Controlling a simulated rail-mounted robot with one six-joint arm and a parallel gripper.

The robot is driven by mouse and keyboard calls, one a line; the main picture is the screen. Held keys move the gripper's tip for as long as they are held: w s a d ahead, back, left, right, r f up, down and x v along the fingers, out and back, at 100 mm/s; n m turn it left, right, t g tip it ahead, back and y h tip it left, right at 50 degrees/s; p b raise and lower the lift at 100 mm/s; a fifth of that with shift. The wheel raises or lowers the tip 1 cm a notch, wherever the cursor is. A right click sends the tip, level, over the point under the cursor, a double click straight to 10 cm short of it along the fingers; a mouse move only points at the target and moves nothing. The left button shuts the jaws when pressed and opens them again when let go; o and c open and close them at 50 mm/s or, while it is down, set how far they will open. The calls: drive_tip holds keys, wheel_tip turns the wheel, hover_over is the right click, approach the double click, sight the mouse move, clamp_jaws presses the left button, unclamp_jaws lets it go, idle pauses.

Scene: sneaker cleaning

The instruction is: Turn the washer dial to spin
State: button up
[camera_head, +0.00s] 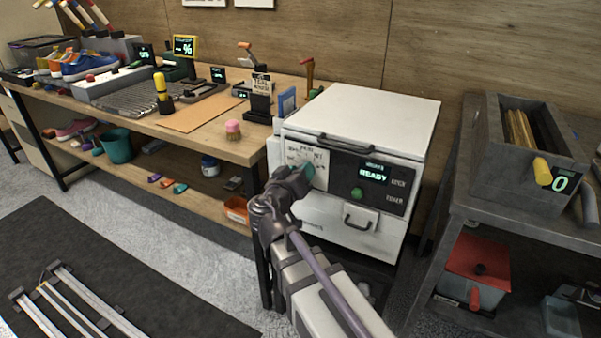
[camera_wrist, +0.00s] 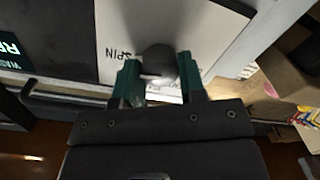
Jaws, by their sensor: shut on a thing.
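The white washer (camera_head: 365,115) stands between the workbench and a grey cart. Its front has a white dial plate at the left and a dark panel with a lit READY display (camera_head: 373,174). My gripper (camera_head: 308,169) is at the dial plate, its green fingers against the front. In the wrist view my gripper (camera_wrist: 160,80) has one finger on each side of the dark round dial (camera_wrist: 157,59) and is shut on it. The word SPIN (camera_wrist: 118,52) is printed beside the dial. Which way the dial points cannot be told. In the head view the gripper hides the dial.
A green button (camera_head: 357,192) sits right of the dial, above a handled drawer (camera_head: 360,220). The lid handle (camera_head: 345,143) juts out above. The grey cart (camera_head: 470,205) stands on the right.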

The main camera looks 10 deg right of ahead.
idle(0.3)
drive_tip(key=o, duration=0.9)
drive_tip(key=shift+s+a, duration=0.1)
drive_tip(key=v, duration=1)
drive_tip(key=shift+s+a, duration=0.2)
drive_tip(key=shift+a, duration=0.05)
